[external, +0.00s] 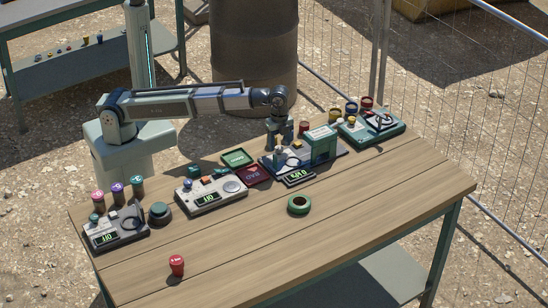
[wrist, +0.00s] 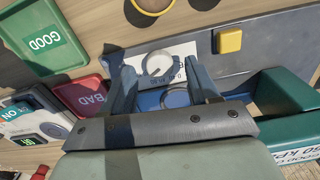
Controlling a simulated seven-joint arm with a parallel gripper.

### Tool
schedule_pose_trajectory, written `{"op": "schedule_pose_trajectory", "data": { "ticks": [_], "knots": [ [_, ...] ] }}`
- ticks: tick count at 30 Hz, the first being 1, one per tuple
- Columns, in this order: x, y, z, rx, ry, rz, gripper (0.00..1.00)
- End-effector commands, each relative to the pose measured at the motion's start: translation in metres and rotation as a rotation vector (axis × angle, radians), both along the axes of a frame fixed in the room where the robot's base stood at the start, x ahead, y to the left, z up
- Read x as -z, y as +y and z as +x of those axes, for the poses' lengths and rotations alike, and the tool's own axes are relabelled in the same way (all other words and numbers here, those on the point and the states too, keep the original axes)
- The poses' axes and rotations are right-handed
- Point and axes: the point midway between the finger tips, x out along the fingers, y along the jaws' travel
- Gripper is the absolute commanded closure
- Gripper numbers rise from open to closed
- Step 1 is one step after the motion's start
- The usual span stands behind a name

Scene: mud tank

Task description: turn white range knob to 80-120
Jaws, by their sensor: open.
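The white range knob (wrist: 158,63) is round and sits on a white scale plate (wrist: 184,50) in the wrist view. Printed numbers ring part of it, too small and tilted to read for certain. A mark shows on its face, but I cannot tell which range it points to. My gripper (wrist: 160,72) is open, with one blue-grey finger on either side of the knob; I cannot tell whether they touch it. In the external view my gripper (external: 279,147) points down over the blue-based device (external: 267,167). The knob is not clearly visible there.
A green GOOD tray (external: 238,158) and a red BAD tray (external: 253,175) lie left of the device. A green housing (external: 320,143) stands close on its right. A yellow button (wrist: 230,40) is near the knob. The table's front (external: 350,220) is mostly clear.

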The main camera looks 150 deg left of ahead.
Motion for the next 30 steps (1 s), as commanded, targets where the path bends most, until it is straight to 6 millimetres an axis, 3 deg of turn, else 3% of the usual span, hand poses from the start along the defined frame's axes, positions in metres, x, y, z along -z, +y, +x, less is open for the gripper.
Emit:
{"op": "schedule_pose_trajectory", "data": {
  "ticks": [18,24,30],
  "knots": [
    [-0.098,0.001,0.001,0.0,-0.001,0.001,0.4],
    [-0.118,0.0,0.0,0.0,0.0,0.001,0.4],
    [-0.125,0.0,0.0,0.0,0.0,-0.001,0.4]
  ]
}}
